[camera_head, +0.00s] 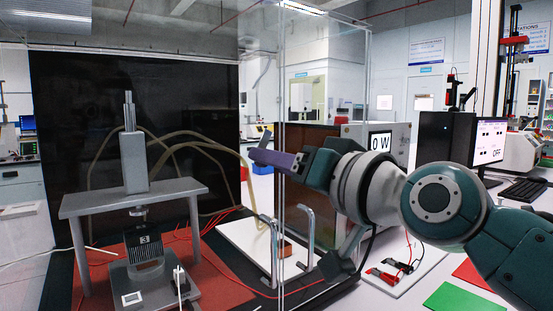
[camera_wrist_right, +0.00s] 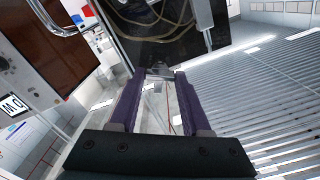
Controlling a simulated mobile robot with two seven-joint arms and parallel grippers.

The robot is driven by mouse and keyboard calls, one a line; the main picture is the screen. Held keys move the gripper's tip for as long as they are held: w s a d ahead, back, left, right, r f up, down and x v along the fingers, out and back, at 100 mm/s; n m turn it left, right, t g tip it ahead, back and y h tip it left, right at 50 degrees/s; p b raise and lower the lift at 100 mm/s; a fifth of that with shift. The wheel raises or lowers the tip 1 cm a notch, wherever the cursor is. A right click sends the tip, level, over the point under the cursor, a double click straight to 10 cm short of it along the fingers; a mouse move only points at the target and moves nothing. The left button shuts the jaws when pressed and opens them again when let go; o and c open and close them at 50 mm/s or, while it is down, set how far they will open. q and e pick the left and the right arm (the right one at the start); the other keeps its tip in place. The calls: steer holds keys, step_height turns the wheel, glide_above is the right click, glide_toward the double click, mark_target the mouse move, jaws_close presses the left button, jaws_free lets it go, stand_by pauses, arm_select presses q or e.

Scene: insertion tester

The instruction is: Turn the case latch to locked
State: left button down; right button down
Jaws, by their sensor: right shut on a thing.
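The clear case (camera_head: 283,190) has transparent walls around the test rig, and its upright edge passes beside my right gripper. My right gripper (camera_head: 261,148) has purple fingers and reaches in from the right at the case front. In the right wrist view, the fingers (camera_wrist_right: 159,76) are shut on a small grey piece, the case latch (camera_wrist_right: 160,70), at their tips. My left gripper is not in view.
Inside the case, a grey press stand (camera_head: 135,200) stands on a red mat (camera_head: 215,285). A brown instrument box with a "0 W" display (camera_head: 380,141) is behind my right arm. A green card (camera_head: 463,299) lies at front right.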

steer(key=shift+m+p, duration=1.25)
steer(key=shift+m, duration=4.95)
steer(key=shift+c, duration=1.8)
jaws_free()
steer(key=shift+s, duration=0.1)
